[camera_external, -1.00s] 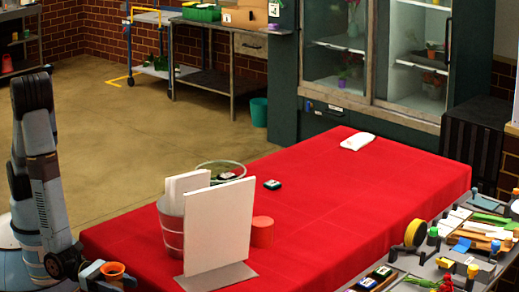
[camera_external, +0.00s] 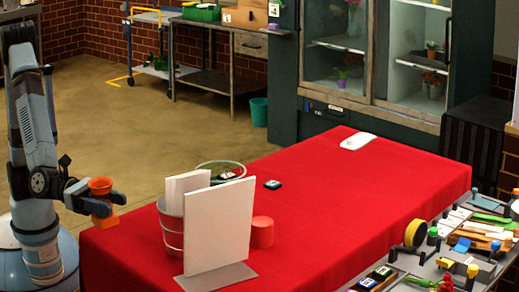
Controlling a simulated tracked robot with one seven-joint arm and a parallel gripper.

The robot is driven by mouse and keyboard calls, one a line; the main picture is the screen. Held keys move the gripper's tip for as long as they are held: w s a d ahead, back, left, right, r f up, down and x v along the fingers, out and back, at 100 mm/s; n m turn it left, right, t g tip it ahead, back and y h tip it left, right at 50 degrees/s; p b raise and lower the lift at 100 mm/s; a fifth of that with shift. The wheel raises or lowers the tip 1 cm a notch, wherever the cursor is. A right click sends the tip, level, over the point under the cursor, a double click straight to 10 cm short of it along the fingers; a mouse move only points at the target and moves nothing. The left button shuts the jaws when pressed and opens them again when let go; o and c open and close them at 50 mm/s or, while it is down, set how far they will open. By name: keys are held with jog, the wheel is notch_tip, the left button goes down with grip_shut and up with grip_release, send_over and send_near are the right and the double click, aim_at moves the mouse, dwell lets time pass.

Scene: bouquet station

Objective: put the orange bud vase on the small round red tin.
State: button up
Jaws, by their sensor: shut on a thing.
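The orange bud vase (camera_external: 101,187) is upright in my gripper (camera_external: 103,202), which is shut on it near the left end of the red-covered table. Its flared rim shows above the fingers and its base below them. The small round red tin (camera_external: 263,232) stands on the table to the right, just right of a white upright panel (camera_external: 222,226). The panel hides part of the tin's left side. The tin's top looks bare.
A metal bucket (camera_external: 171,240) holding a white board (camera_external: 186,184) stands left of the panel, between my gripper and the tin. The red table (camera_external: 355,200) is largely clear to the right.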

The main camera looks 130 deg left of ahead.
notch_tip(320, 180, up, 13)
jog(key=w+a+n+g+y, duration=0.2)
jog(key=a+n+g+y, duration=0.4)
jog(key=a, duration=2.6)
jog(key=s+a+n+g+y, duration=0.15)
jog(key=s+a, duration=0.35)
jog(key=a, duration=0.6)
jog(key=s+a+n+g+y, duration=0.1)
jog(key=s+a+y, duration=0.1)
jog(key=s+a, duration=0.65)
jog(key=s+a+n+g+y, duration=0.2)
jog(key=s+a, duration=0.1)
jog(key=a, duration=1)
notch_tip(320, 180, down, 18)
jog(key=shift+w+a+f, duration=2.45)
jog(key=shift+w+f, duration=0.15)
jog(key=shift+w, duration=0.05)
jog(key=shift+w+a+f, duration=2.4)
jog(key=shift+w+f, duration=0.2)
jog(key=shift+w, duration=0.05)
notch_tip(320, 180, down, 3)
jog(key=shift+r+m, duration=0.15)
jog(key=shift+m, duration=0.1)
